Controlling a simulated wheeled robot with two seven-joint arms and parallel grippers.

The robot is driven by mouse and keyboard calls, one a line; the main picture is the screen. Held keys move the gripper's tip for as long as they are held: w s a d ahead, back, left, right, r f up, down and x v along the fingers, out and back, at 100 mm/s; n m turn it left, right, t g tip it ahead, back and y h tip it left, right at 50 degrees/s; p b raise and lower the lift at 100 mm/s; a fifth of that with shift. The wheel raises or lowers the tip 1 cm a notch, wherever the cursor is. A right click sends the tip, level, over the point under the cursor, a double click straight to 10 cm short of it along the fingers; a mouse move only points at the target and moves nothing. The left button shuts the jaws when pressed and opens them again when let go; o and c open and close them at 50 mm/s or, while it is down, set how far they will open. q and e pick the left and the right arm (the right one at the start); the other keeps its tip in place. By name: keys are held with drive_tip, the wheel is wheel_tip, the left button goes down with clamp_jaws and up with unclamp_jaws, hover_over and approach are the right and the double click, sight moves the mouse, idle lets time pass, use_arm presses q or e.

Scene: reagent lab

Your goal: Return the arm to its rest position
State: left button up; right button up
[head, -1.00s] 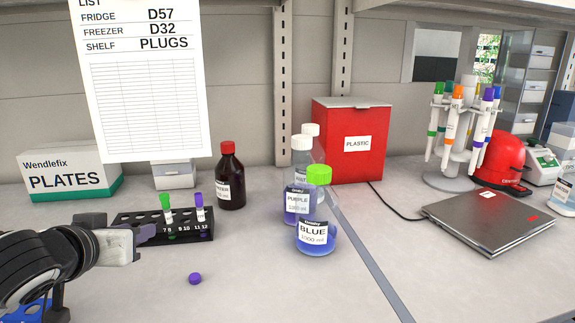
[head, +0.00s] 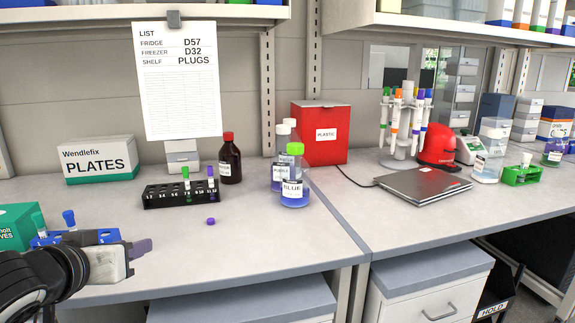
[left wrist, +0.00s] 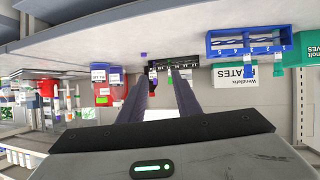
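My left gripper (head: 141,248) is at the lower left in the head view, in front of the blue rack and near the bench's front edge. It is apart from the bench objects. The upside-down left wrist view shows its two fingers (left wrist: 162,84) spread with an empty gap. The black tube rack (head: 160,202) stands farther back, with a green-capped tube (head: 186,178) and a purple-capped tube (head: 211,180) upright in its right end. My right gripper is not in view.
A blue rack (head: 45,241) and a green box (head: 14,228) stand at the left. A loose purple cap (head: 210,221) lies before the black rack. Blue and purple bottles (head: 294,190), a red box (head: 320,150) and a laptop (head: 420,186) are to the right. The bench's front middle is clear.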

use_arm(q)
drive_tip(key=w+d+h, duration=0.1)
drive_tip(key=d+h, duration=0.2)
drive_tip(key=d, duration=0.5)
drive_tip(key=s+a+f+m+g+y, duration=0.1)
drive_tip(key=s+a+f+m, duration=0.15)
drive_tip(key=f, duration=0.95)
drive_tip(key=s+a+f+m+g, duration=0.1)
drive_tip(key=s+a+f, duration=0.15)
drive_tip(key=f, duration=0.95)
drive_tip(key=s+a+f+m+g, duration=0.2)
drive_tip(key=s+f, duration=0.8)
drive_tip(key=s, duration=0.1)
drive_tip(key=s+a+f+m+g, duration=0.1)
drive_tip(key=s+a+f+m, duration=0.15)
drive_tip(key=s+f, duration=0.8)
drive_tip(key=d+r+n, duration=0.2)
drive_tip(key=d+n, duration=0.2)
drive_tip(key=d, duration=0.9)
drive_tip(key=shift+w+n+t+h, duration=0.3)
drive_tip(key=shift+w+n+t, duration=0.05)
drive_tip(key=shift+n+t, duration=0.05)
